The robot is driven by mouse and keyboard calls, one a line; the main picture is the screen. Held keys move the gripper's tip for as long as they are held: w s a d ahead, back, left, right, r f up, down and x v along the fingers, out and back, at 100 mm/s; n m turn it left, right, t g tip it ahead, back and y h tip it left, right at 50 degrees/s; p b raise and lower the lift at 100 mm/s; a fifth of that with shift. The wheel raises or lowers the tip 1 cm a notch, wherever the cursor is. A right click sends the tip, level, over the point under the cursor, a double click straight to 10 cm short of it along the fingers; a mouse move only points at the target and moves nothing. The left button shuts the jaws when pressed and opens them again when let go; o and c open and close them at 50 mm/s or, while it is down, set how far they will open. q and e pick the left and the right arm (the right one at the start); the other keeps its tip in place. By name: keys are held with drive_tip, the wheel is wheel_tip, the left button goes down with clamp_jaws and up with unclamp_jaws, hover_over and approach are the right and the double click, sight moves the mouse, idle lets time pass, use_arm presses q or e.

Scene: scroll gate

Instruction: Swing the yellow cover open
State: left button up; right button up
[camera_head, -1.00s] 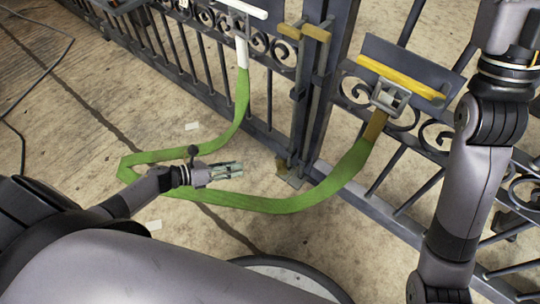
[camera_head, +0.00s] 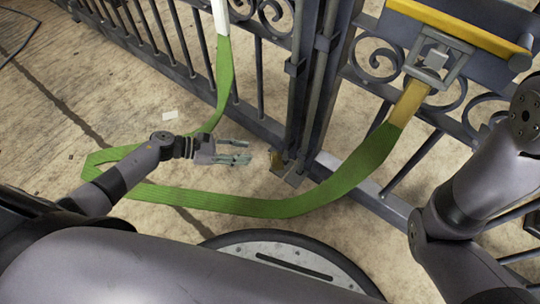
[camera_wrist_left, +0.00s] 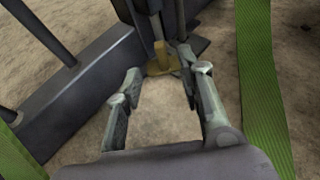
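A small yellow piece (camera_head: 279,163) sits low at the foot of the gate, where the two leaves meet. A yellow bar (camera_head: 460,20) lies along the panel on the right leaf. I cannot tell for sure which of them is the cover. My left gripper (camera_head: 247,150) is open and empty, just left of the low yellow piece and apart from it. In the left wrist view the fingers (camera_wrist_left: 160,85) are spread, with the yellow piece (camera_wrist_left: 160,67) ahead between the tips. My right arm shows at the right; its gripper is out of view.
A green strap (camera_head: 270,207) loops in front of the gate below my left gripper, from a white end (camera_head: 220,16) to a yellow end (camera_head: 409,103) at a grey buckle (camera_head: 436,58). Gate bars (camera_head: 262,70) stand behind.

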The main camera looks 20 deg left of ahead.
use_arm(q)
drive_tip(key=b+x, duration=0.3)
drive_tip(key=x, duration=0.6)
drive_tip(key=shift+w+d+f+b, duration=0.15)
drive_tip(key=shift+w+d+b, duration=0.1)
drive_tip(key=shift+b, duration=0.05)
clamp_jaws()
